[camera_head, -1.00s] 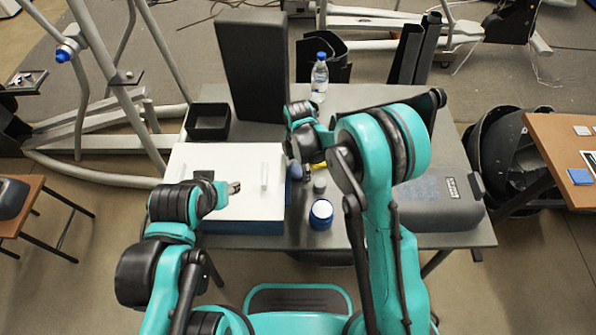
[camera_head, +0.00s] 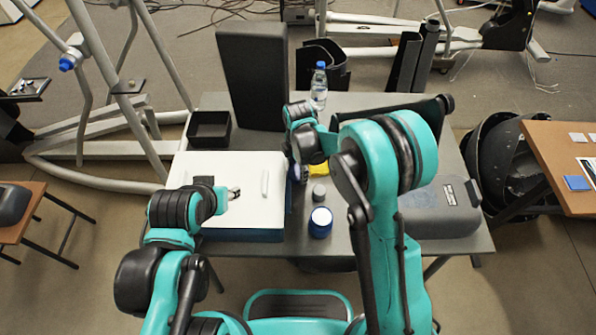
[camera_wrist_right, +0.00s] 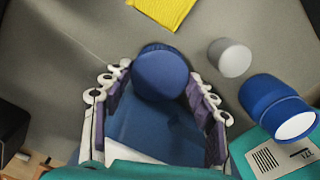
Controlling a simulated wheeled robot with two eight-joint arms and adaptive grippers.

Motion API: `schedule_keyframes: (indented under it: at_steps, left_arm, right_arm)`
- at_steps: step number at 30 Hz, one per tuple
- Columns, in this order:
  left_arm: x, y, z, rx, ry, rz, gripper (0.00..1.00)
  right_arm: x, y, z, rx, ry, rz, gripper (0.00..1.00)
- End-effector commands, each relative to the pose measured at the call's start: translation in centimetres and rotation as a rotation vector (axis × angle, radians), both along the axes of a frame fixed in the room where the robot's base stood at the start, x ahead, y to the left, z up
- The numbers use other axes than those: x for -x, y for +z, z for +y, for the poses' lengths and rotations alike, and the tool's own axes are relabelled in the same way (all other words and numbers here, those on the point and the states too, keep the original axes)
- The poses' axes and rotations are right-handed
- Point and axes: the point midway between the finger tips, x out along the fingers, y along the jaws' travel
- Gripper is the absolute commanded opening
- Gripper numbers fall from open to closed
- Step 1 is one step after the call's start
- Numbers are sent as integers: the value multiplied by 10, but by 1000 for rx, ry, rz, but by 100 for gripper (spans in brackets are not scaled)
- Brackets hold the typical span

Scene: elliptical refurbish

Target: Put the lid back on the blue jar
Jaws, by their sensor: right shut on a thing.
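The blue jar (camera_head: 320,223) stands upright near the table's front edge, with a pale round top face inside a blue rim. It also shows at the right of the right wrist view (camera_wrist_right: 272,100). My right gripper (camera_head: 298,173) is behind it and to its left, near the white box's right edge. In the right wrist view its fingers are shut on a dark blue round piece (camera_wrist_right: 162,72), apart from the jar. I cannot tell for sure that this piece is the lid. My left gripper (camera_head: 233,192) is over the white box; its fingers are too small to read.
A grey cylinder (camera_head: 319,193) stands just behind the jar. A yellow cloth-like piece (camera_head: 319,171) lies behind that. The white-topped box (camera_head: 245,215) fills the left of the table. A grey case (camera_head: 437,208) lies at right. A water bottle (camera_head: 319,88) stands at the back.

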Motion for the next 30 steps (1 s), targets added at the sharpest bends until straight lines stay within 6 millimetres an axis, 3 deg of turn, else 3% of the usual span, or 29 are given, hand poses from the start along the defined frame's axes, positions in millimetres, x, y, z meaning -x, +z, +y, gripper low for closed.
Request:
schedule_keyframes:
  at_steps: [1,9,15,21,30]
  left_arm:
    - [0,9,0,0,0,0,40]
    - [0,29,0,0,0,0,40]
    - [0,39,0,0,0,0,40]
    - [0,42,0,0,0,0,40]
    - [0,42,0,0,0,0,40]
  right_arm:
    - [0,15,0,0,0,0,39]
    - [11,49,-64,0,-5,0,39]
    - [18,68,-98,0,-3,0,39]
    - [20,76,-113,0,-1,0,39]
    - [20,77,-115,0,0,0,39]
